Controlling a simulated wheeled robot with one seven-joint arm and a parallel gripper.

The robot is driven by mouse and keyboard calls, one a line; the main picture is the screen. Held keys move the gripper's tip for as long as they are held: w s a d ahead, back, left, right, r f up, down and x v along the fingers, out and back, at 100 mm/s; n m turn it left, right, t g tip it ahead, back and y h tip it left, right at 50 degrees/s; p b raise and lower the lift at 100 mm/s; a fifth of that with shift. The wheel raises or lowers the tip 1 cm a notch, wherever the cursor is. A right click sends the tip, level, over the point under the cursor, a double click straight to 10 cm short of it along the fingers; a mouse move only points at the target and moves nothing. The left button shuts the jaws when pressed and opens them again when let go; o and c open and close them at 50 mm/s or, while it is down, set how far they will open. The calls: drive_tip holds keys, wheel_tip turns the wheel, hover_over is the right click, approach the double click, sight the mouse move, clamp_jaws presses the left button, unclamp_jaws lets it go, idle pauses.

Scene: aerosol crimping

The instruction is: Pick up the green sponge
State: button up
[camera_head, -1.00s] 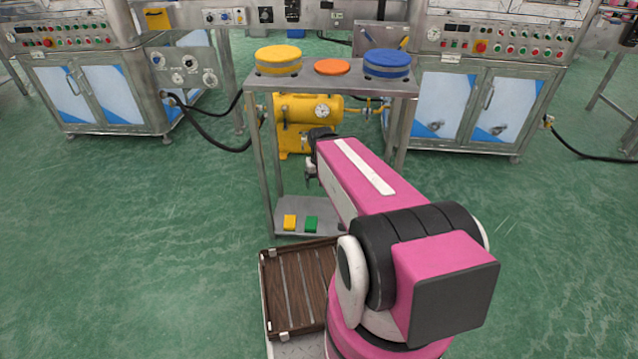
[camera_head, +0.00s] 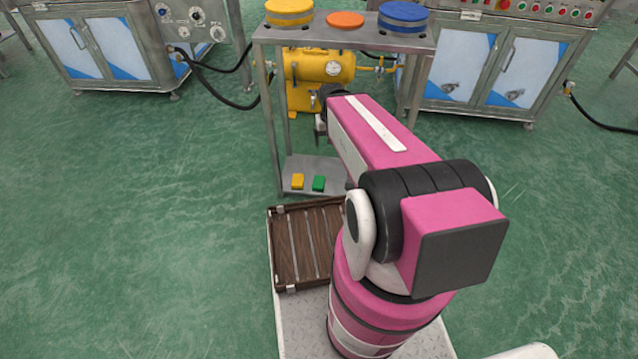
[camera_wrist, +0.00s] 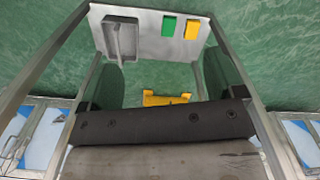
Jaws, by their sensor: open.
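The green sponge (camera_head: 319,183) lies on the low metal shelf (camera_head: 303,164) of the stand, just right of a yellow sponge (camera_head: 297,181). In the wrist view the green sponge (camera_wrist: 168,26) shows near the top, left of the yellow one (camera_wrist: 192,28). My gripper (camera_wrist: 160,82) is open and empty, with its dark fingers apart at left and right. In the head view my gripper is mostly hidden by my pink arm, near the stand, above and behind the sponges. It is apart from the green sponge.
The stand's upper shelf (camera_head: 343,37) holds yellow, orange and blue round items. Its metal legs flank the low shelf. A grey object (camera_wrist: 120,38) lies on the low shelf. A yellow machine (camera_head: 313,72) stands behind. A brown slatted crate (camera_head: 285,286) is in front.

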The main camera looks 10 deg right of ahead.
drive_tip(key=shift+o, duration=0.5)
drive_tip(key=m, duration=0.4)
hover_over(319, 181)
wheel_tip(319, 181, down, 38)
drive_tip(key=f, duration=0.5)
drive_tip(key=shift+s+f, duration=0.3)
drive_tip(key=f, duration=0.5)
drive_tip(key=shift+w+a, duration=0.1)
drive_tip(key=shift+w, duration=0.1)
drive_tip(key=c, duration=1.1)
drive_tip(key=shift+o, duration=0.2)
